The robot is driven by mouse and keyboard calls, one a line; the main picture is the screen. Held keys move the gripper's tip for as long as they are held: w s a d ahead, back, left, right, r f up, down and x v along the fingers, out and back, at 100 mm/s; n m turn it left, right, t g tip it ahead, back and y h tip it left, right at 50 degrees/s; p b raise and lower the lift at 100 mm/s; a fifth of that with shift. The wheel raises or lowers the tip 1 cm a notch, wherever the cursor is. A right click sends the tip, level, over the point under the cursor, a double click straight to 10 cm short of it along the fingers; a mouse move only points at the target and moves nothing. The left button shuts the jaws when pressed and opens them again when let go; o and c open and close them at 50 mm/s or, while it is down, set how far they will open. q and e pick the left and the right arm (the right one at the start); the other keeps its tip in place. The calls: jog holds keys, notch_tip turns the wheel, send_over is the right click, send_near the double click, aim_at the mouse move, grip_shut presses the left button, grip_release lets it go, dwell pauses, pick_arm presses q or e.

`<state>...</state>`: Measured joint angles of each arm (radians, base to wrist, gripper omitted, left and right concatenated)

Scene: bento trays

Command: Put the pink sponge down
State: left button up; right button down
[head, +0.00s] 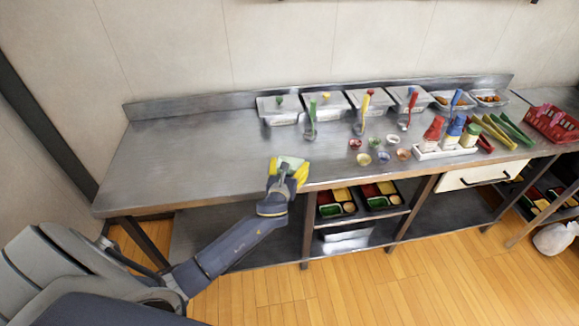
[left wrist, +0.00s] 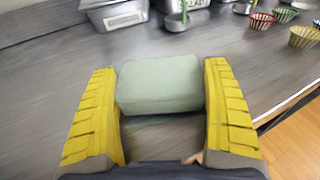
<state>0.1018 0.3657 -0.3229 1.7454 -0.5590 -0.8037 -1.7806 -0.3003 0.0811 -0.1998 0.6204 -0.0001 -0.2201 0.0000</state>
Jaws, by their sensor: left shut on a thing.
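My left gripper (head: 287,172), with yellow finger pads, is shut on a block-shaped sponge (left wrist: 160,85). The sponge looks pale green, not pink, and no pink sponge shows in either view. In the left wrist view the sponge sits between the two yellow fingers, with the steel counter (left wrist: 40,85) beyond and below it. In the head view the gripper is at the counter's front edge, left of the small cups. I cannot tell whether the sponge touches the counter. My right gripper is not in view.
The left part of the counter (head: 180,165) is bare. Lidded steel containers (head: 277,117) line the back. Small coloured cups (head: 364,159) and a white bottle tray (head: 428,155) stand to the right. Bento trays (head: 336,209) lie on the shelf below.

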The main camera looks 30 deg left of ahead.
pick_arm(q)
jog(key=shift+f, duration=0.15)
jog(key=o, duration=0.6)
